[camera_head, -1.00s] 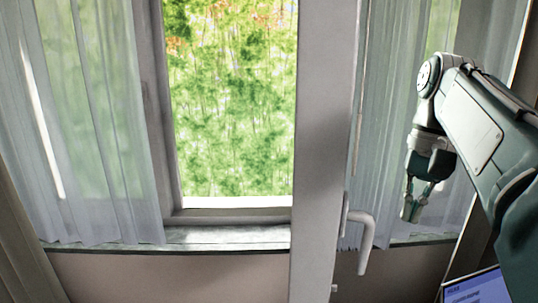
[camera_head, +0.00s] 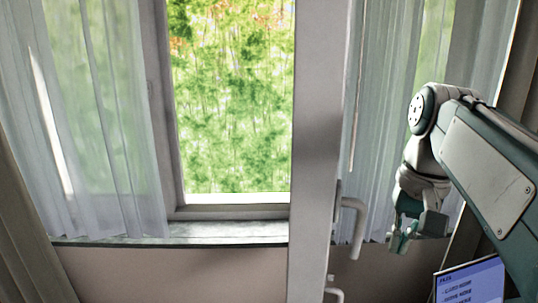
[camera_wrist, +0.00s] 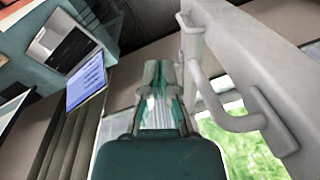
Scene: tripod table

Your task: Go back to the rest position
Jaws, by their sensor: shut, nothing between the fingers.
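My gripper (camera_head: 404,236) hangs at the right of the head view, pointing down, with my arm coming in from the right edge. Its fingers are shut with nothing between them. In the wrist view the gripper (camera_wrist: 160,75) points away from the camera, fingers together. A pale upright frame (camera_head: 314,130) with a white handle (camera_head: 353,228) stands to the left of the gripper, apart from it in the head view. The wrist view shows the frame (camera_wrist: 245,45) and handle (camera_wrist: 213,95) close on the right of the fingers.
A window (camera_head: 232,100) with greenery outside is behind, with a sheer left curtain (camera_head: 100,120) and right curtain (camera_head: 375,130). A sill (camera_head: 200,232) runs below. A lit screen (camera_head: 470,284) is at the lower right; it also shows in the wrist view (camera_wrist: 85,85), beside a dark screen (camera_wrist: 60,45).

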